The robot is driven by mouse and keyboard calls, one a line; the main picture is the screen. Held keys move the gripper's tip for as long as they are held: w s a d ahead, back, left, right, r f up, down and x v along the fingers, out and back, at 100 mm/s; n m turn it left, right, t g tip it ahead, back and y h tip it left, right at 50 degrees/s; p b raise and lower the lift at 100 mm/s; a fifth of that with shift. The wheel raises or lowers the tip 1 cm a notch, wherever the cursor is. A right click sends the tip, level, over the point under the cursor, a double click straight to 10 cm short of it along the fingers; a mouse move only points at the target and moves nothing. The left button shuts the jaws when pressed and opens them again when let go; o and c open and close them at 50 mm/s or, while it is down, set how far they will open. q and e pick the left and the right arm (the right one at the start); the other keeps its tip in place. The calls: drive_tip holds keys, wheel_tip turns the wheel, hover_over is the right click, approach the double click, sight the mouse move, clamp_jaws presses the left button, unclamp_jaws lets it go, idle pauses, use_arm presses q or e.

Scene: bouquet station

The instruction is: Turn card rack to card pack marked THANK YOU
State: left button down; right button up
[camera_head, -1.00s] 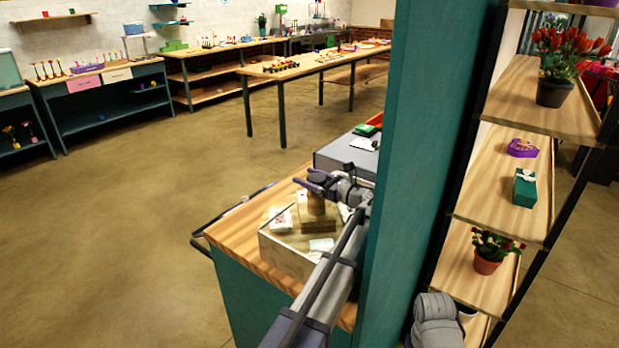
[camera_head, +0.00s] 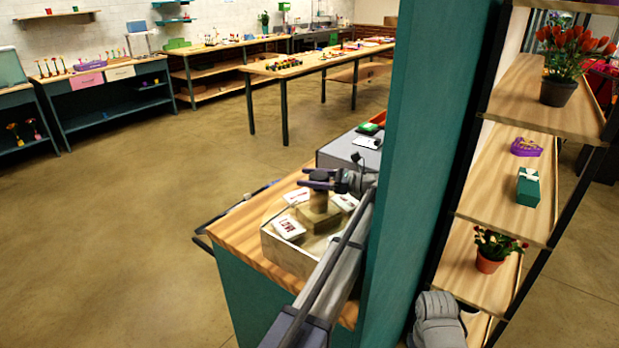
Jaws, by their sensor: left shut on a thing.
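The card rack is a round turntable with a wooden middle block (camera_head: 318,217) and a post with a dark top, set in a pale low-walled box (camera_head: 283,252) on the wooden counter. Card packs lie around the block: a white one with red marking (camera_head: 288,228) at the front left, one at the back left (camera_head: 297,196) and one at the right (camera_head: 346,202). The lettering is too small to read. My left gripper (camera_head: 312,178) is shut on the rack's post, above the block. My left forearm hides the rack's front right side.
A teal upright panel (camera_head: 425,150) stands right of the counter (camera_head: 230,232). A grey box (camera_head: 345,152) sits behind the rack. Open floor lies to the left.

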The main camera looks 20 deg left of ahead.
use_arm(q)
drive_tip(key=shift+s+n+g+h, duration=0.15)
drive_tip(key=shift+n+g+h, duration=0.15)
drive_tip(key=shift+n+g, duration=0.45)
unclamp_jaws()
drive_tip(key=shift+r, duration=0.15)
wheel_tip(320, 180, up, 10)
drive_tip(key=p, duration=1)
